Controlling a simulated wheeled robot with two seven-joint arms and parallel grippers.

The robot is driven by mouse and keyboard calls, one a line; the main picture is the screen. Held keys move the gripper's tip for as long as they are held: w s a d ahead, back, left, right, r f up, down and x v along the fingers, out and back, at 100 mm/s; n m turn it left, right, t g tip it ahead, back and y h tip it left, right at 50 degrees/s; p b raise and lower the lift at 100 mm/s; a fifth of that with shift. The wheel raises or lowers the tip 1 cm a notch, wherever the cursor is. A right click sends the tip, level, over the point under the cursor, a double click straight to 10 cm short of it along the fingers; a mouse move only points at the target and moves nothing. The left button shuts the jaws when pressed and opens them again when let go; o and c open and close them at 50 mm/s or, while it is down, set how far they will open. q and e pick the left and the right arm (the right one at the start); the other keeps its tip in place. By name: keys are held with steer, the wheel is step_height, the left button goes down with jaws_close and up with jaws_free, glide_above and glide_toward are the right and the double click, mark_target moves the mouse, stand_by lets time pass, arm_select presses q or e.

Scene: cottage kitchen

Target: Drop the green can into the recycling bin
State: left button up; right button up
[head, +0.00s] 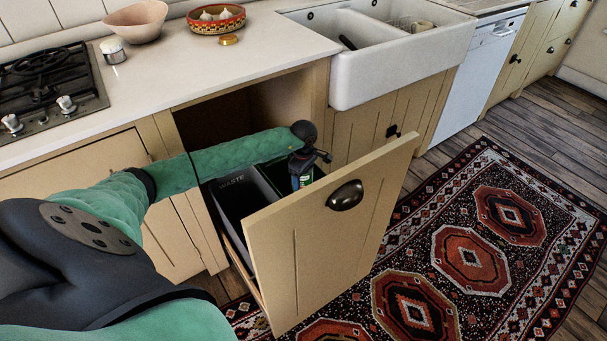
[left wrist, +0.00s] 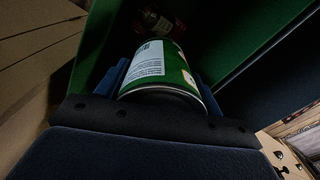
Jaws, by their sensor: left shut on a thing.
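My left gripper (head: 302,172) is shut on the green can (head: 304,181), and its fingers point down. In the left wrist view, the can (left wrist: 160,72), green with a white label, sits between the two blue fingers. The gripper is over the green bin (head: 271,174), which is the right-hand one of two in the pulled-out cabinet drawer. Green bin walls (left wrist: 230,35) surround the can's far end in the left wrist view. How deep the can is cannot be told. My right gripper is not in view.
A dark grey bin marked WASTE (head: 232,192) stands left of the green one. The drawer front (head: 320,235) stands close in front of the gripper. A small reddish item (left wrist: 152,22) lies inside the green bin. The counter (head: 190,75) and sink (head: 395,65) are behind.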

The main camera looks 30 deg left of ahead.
arm_select(q)
steer(key=o, duration=1)
steer(key=shift+r, duration=0.15)
step_height(320, 180, up, 8)
steer(key=shift+f, duration=0.25)
steer(key=shift+s, duration=0.1)
